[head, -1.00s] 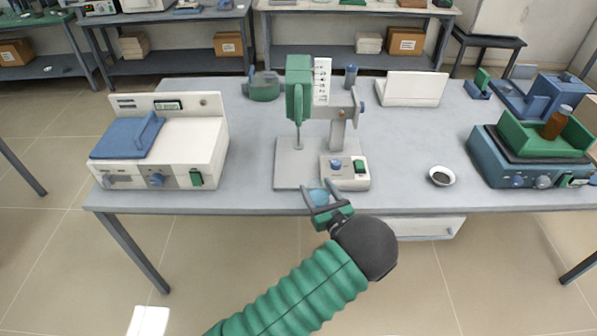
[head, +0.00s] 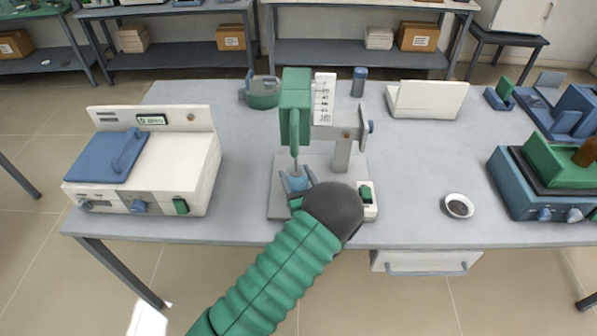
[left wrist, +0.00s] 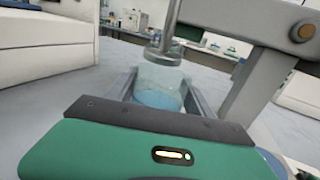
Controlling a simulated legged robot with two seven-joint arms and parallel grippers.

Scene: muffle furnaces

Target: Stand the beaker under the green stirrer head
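The clear beaker with blue liquid (head: 297,183) is between the fingers of my left gripper (head: 298,188), over the stirrer's base plate. In the left wrist view the beaker (left wrist: 158,88) is upright, with a finger of my left gripper (left wrist: 160,95) against each side. The green stirrer head (head: 295,108) is above it, and its shaft (left wrist: 171,28) comes down to the beaker's mouth. I cannot tell whether the shaft's tip is inside the rim, or whether the beaker touches the base plate (head: 279,200). My right gripper is not in view.
The stand's post (head: 342,155) and control box (head: 369,205) are right of the beaker. A white furnace (head: 185,165) is at the left, a small dish (head: 458,206) at the right. The table between furnace and stand is clear.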

